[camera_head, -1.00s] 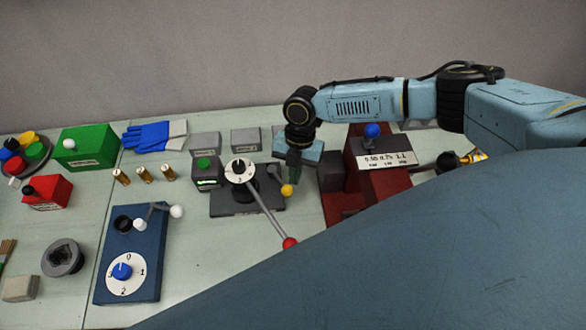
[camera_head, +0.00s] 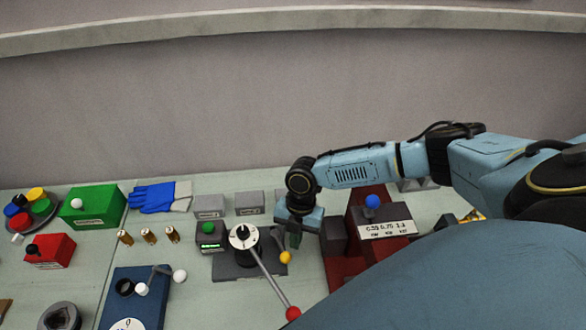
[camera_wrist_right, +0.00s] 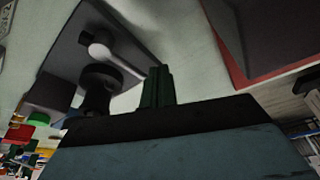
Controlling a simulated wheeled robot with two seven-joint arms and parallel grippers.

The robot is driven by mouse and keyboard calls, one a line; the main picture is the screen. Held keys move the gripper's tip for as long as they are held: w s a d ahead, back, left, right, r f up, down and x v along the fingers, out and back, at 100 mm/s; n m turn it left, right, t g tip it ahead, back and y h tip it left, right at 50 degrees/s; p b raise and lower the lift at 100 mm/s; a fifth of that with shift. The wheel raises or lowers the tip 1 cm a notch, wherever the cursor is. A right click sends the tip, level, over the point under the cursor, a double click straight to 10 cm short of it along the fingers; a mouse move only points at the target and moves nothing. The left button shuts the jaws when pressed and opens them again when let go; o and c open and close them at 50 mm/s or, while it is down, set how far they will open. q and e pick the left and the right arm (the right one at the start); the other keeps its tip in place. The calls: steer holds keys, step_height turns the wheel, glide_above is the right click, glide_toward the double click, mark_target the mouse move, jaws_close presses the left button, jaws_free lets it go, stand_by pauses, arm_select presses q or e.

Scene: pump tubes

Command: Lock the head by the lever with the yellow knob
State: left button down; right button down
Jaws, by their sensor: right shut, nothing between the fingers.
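The yellow knob (camera_head: 286,257) shows at the right edge of a dark base plate (camera_head: 250,268) in the head view. Its lever is mostly hidden. On the plate stands a head with a white dial (camera_head: 243,237), and a long grey lever with a red knob (camera_head: 293,313) slants from it toward the front right. My right gripper (camera_head: 294,240) points down just behind the yellow knob, its green fingers shut and empty. I cannot tell whether they touch the knob. In the right wrist view the shut fingers (camera_wrist_right: 157,86) are beside a grey rod with a rounded end (camera_wrist_right: 98,51). My left gripper is not in view.
A dark red stand with a blue knob (camera_head: 372,202) and a label plate is close right of the gripper. A black box with a green button (camera_head: 208,227) is left of the dial. A blue panel (camera_head: 122,303) is at the front left. Grey blocks (camera_head: 209,206) lie behind.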

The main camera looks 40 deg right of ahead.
steer(key=w+d+r+b, duration=0.1)
steer(key=d+r, duration=0.4)
steer(key=r, duration=0.5)
steer(key=shift+w+d, duration=0.4)
